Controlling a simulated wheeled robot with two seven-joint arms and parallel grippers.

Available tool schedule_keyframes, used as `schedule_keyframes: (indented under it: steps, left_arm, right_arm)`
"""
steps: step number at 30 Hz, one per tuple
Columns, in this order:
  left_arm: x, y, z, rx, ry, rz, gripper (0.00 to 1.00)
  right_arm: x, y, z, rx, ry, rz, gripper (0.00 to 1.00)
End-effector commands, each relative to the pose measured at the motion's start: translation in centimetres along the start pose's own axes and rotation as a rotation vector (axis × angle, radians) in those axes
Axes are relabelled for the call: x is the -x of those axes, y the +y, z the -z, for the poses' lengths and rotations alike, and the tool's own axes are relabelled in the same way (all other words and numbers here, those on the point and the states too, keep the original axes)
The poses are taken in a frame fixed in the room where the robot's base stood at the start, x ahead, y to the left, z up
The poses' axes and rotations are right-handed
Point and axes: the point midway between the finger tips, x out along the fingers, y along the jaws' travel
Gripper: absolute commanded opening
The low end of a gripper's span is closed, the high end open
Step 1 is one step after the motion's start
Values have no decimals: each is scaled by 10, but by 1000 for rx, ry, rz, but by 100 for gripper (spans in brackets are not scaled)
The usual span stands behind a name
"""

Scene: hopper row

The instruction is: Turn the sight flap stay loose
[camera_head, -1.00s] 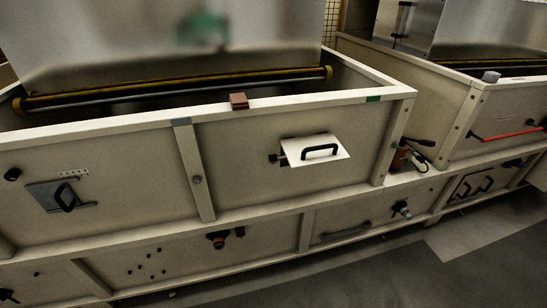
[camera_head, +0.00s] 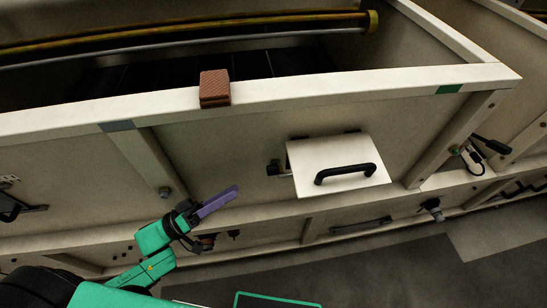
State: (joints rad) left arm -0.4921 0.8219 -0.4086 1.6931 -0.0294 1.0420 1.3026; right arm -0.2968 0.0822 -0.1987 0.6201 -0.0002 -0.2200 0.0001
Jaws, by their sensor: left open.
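The sight flap (camera_head: 310,155) is a white plate with a black bar handle (camera_head: 345,173), on the front panel right of the middle. A small black fitting (camera_head: 273,168), which looks like the flap's stay, sits at the flap's left edge. Its exact shape is too small to tell. My left gripper (camera_head: 217,202) has purple fingers on a green arm. It is open and empty, below and to the left of the black fitting and apart from it. The two fingers overlap in this view. My right gripper is not in view.
A brown ridged block (camera_head: 214,88) sits on the hopper's top rim (camera_head: 300,91). A round bolt (camera_head: 165,192) is on the post to the left. A black lever (camera_head: 490,145) sticks out at the right. Grey floor (camera_head: 390,270) is clear in front.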

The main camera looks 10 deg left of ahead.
Motion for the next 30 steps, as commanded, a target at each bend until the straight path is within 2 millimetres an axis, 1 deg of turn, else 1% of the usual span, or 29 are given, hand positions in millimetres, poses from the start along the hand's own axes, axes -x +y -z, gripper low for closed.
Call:
schedule_keyframes:
  steps: [1, 3, 6, 8, 9, 12, 16, 24, 26, 27, 29, 30]
  left_arm:
    - [-14, 3, 4, -3, 5, -4, 61]
    - [-33, 3, 5, -5, 6, -4, 61]
    - [-61, 3, 5, -5, 5, -2, 61]
    - [-77, 3, 5, -5, 6, -2, 61]
    - [-87, 2, 5, -6, 5, -1, 61]
    - [-107, 1, 4, -5, 5, 0, 61]
    - [-121, 0, 2, -4, 2, 3, 61]
    - [-123, -2, 1, -4, 1, 4, 61]
    - [-123, -2, 1, -5, 1, 4, 38]
    - [-123, -2, 1, -5, 1, 4, 23]
    - [-123, -2, 1, -5, 1, 5, 0]
    - [-123, -2, 1, -5, 1, 5, 0]
  right_arm:
    - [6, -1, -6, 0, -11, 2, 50]
    - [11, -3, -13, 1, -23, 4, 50]
    - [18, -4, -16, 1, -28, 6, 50]
    - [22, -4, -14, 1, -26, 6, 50]
    - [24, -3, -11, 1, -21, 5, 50]
    - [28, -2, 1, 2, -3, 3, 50]
    - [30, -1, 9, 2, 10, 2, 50]
    - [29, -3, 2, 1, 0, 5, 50]
    - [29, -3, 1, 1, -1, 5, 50]
    - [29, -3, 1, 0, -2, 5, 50]
    - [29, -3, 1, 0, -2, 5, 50]
    - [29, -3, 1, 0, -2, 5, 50]
